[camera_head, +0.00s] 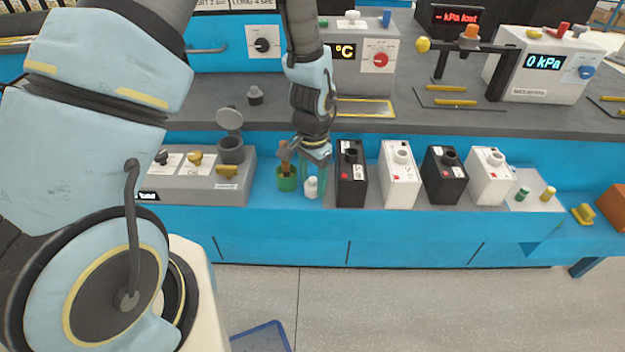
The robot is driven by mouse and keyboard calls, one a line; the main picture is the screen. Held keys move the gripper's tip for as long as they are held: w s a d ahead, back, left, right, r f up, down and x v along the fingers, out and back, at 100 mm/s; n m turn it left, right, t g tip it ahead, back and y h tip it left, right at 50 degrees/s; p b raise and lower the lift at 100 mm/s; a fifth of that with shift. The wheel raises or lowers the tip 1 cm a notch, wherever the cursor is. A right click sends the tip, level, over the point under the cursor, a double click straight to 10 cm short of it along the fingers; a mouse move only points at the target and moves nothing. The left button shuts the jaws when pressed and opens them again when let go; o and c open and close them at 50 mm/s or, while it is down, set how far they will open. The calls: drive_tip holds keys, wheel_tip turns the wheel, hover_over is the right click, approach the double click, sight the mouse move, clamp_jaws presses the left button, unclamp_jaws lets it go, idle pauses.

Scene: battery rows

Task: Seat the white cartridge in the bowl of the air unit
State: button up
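A small white object (311,188), which looks like the cartridge, stands upright on the blue lower ledge. My gripper (313,178) points down right over it, with its fingers reaching down around or just beside it. The picture is too small to tell whether the fingers touch it or are closed. The grey unit (200,190) at the left, which may be the air unit, carries a dark round cup (231,152) with its round lid (230,118) tipped up. This cup looks like the bowl; its inside is not clearly visible.
A green pot (287,183) with a brown-handled tool stands close left of my gripper. A black battery box (351,175) stands close on the right, then several more black and white boxes in a row. Instruments, including a 0 kPa unit (545,72), stand on the grey bench behind.

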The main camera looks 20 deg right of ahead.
sight(313, 179)
drive_tip(key=shift+o, duration=1.2)
wheel_tip(313, 179, up, 12)
drive_tip(key=b, duration=0.2)
drive_tip(key=w+a+r+n, duration=0.2)
drive_tip(key=a+n, duration=0.1)
drive_tip(key=a, duration=0.4)
drive_tip(key=w+a+r+n, duration=0.2)
drive_tip(key=a+n, duration=0.1)
drive_tip(key=a, duration=0.5)
drive_tip(key=shift+w+t, duration=0.35)
drive_tip(key=shift+t, duration=0.05)
drive_tip(key=shift+o, duration=0.5)
drive_tip(key=s+a+r+n, duration=0.2)
drive_tip(key=a+n, duration=0.4)
drive_tip(key=a, duration=0.8)
drive_tip(key=shift+s+n+t, duration=0.35)
drive_tip(key=shift+n+t, duration=0.05)
